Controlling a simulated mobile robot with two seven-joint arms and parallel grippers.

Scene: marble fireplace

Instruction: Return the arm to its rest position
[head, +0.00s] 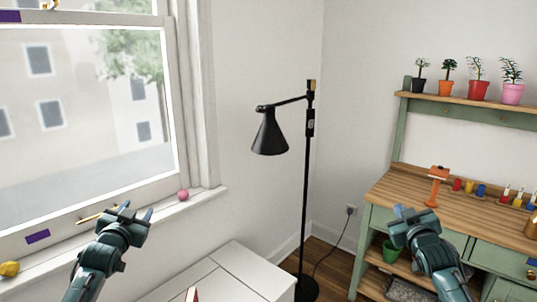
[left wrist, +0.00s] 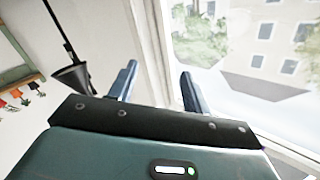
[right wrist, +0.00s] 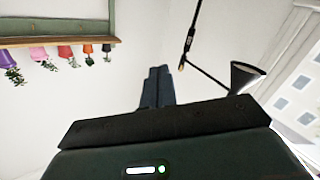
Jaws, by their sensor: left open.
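My left gripper (head: 135,214) is raised in front of the window, in the lower left of the head view. In the left wrist view its two blue fingers (left wrist: 158,85) stand apart with nothing between them. My right gripper (head: 414,213) is raised at the lower right, in front of the wooden workbench as seen from the head. In the right wrist view its fingers (right wrist: 157,86) are together, with nothing visible held. The forearms run out of the bottom of the head view.
A black floor lamp (head: 269,135) stands between the arms, further back. A workbench (head: 386,188) with an orange stand (head: 437,185) is at right, potted plants on its shelf (head: 450,97). A white cabinet (head: 240,272) is low in the middle. A pink ball (head: 183,195) sits on the windowsill.

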